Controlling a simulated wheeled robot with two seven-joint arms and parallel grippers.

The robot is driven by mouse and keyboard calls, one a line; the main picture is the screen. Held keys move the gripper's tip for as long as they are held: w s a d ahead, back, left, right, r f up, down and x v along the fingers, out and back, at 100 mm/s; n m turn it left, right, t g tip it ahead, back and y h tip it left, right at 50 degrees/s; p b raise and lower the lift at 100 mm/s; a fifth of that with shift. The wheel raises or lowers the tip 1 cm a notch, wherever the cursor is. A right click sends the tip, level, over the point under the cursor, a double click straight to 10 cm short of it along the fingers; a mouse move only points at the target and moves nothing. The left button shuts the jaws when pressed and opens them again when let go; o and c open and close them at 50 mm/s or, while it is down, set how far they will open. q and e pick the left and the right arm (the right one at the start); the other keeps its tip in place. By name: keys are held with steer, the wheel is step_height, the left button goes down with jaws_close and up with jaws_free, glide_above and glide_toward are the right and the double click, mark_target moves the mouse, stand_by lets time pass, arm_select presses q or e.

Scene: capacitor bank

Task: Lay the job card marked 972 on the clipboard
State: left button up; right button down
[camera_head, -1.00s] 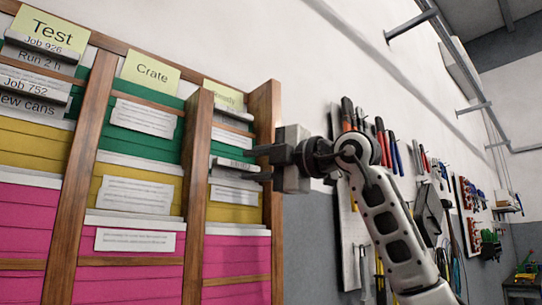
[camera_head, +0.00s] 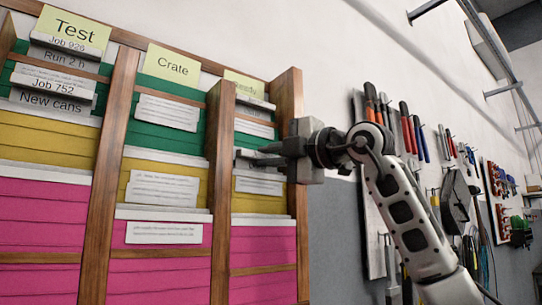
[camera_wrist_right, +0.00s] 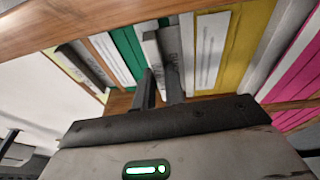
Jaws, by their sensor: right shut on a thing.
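My right gripper (camera_head: 262,156) reaches from the right into the right-hand column of the card rack. It is shut on the edge of a grey-edged card (camera_head: 243,157), which still sits among the other cards there. In the right wrist view the fingers (camera_wrist_right: 160,88) meet this card (camera_wrist_right: 153,52) between green and yellow sections. The number on the held card cannot be read. In the left column, two cards read Job 926 (camera_head: 66,43) and Job 752 (camera_head: 50,83). No 972 is legible. The clipboard and my left gripper are not in view.
The wooden rack (camera_head: 108,170) has columns headed Test (camera_head: 75,30), Crate (camera_head: 172,62) and a partly hidden third label (camera_head: 243,84). Its right side post (camera_head: 289,100) stands close to my gripper. A tool board with hanging pliers (camera_head: 405,128) is on the wall to the right.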

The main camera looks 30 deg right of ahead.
steer(key=shift+r, duration=0.1)
step_height(320, 180, up, 2)
steer(key=shift+a+r, duration=0.1)
steer(key=shift+r+p, duration=1.55)
steer(key=s+d+b, duration=0.1)
steer(key=s+b, duration=0.1)
steer(key=s, duration=1)
steer(key=shift+r, duration=0.2)
